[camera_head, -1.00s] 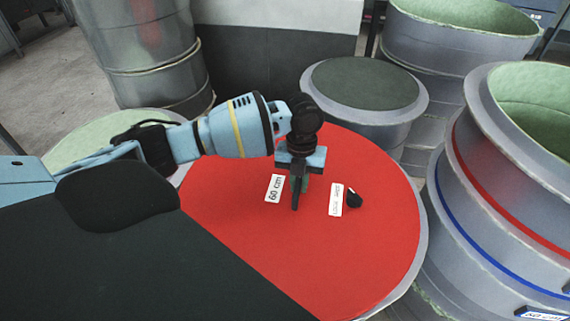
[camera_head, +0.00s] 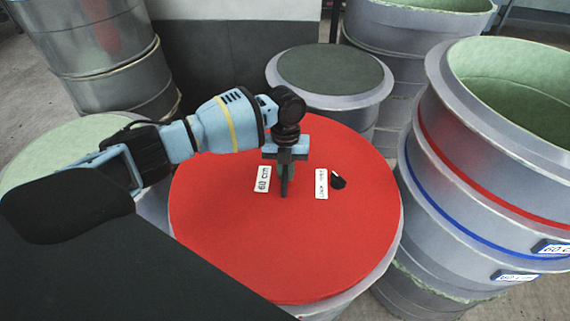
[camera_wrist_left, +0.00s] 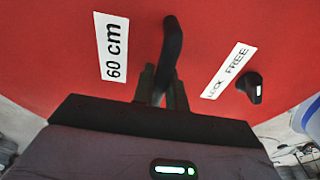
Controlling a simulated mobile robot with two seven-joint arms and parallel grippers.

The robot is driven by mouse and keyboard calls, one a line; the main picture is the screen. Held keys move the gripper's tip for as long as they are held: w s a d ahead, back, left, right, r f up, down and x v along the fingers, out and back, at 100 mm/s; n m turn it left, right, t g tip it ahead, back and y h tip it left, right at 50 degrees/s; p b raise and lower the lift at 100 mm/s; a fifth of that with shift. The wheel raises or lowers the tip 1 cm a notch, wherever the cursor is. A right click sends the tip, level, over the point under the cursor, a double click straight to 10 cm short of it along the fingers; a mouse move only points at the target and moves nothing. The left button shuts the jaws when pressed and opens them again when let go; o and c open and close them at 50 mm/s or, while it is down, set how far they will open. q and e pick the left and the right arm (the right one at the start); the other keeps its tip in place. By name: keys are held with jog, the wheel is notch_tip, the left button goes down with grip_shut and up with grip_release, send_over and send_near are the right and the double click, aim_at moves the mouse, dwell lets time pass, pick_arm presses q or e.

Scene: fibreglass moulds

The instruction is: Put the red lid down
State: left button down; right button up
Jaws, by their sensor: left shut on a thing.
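The red lid (camera_head: 240,245) is a large flat disc in the middle of the head view, over a grey round mould (camera_head: 378,272) whose rim shows along its right and front edge. I cannot tell whether the lid touches that rim. My left gripper (camera_head: 284,188) points down at the lid's centre, shut on its dark upright handle (camera_wrist_left: 172,45). A "60 cm" label (camera_head: 262,179) lies left of the handle. A "LOCK FREE" label (camera_head: 321,183) and a small black knob (camera_head: 338,181) are to the right. My right gripper is not in view.
Stacked grey moulds with a red and a blue band (camera_head: 450,180) stand close on the right. A mould with a dark green top (camera_head: 330,72) is behind the lid. Metal drums (camera_head: 100,60) stand at back left, and a pale green top (camera_head: 50,150) is at left.

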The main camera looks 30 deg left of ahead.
pick_arm(q)
jog(key=shift+w+f, duration=0.1)
jog(key=shift+f, duration=0.15)
jog(key=c, duration=1.4)
grip_release()
jog(key=shift+f, duration=0.1)
notch_tip(320, 180, up, 12)
jog(key=w, duration=0.1)
jog(key=shift+a, duration=0.35)
